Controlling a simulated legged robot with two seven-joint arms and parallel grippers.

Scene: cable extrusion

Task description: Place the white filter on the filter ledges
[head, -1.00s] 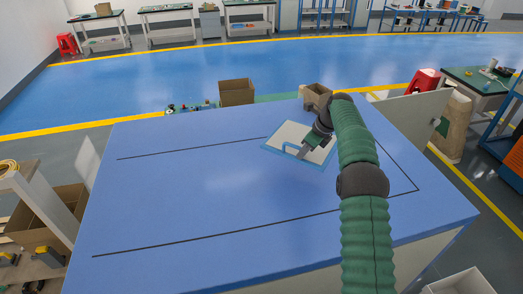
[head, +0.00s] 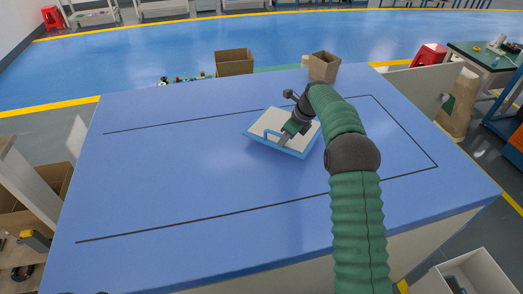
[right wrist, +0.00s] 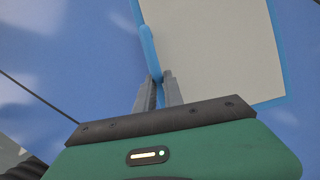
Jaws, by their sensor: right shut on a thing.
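The white filter (head: 268,122) is a flat pale panel with a blue frame and a blue handle. It is at the blue table (head: 180,180), right of the middle, and looks tilted in the head view. I cannot tell how far it is above the tabletop. My right gripper (head: 288,134) is shut on the filter's handle. In the right wrist view, the fingers (right wrist: 161,80) pinch the blue handle (right wrist: 149,50), with the white panel (right wrist: 220,50) to the right. No filter ledges can be made out.
Dark lines mark the otherwise clear tabletop. Open cardboard boxes (head: 234,62) (head: 324,66) stand beyond its far edge, with small coloured parts (head: 188,77) beside one. A pale open bin (head: 470,275) is at the lower right. Shelving (head: 30,190) stands at the left.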

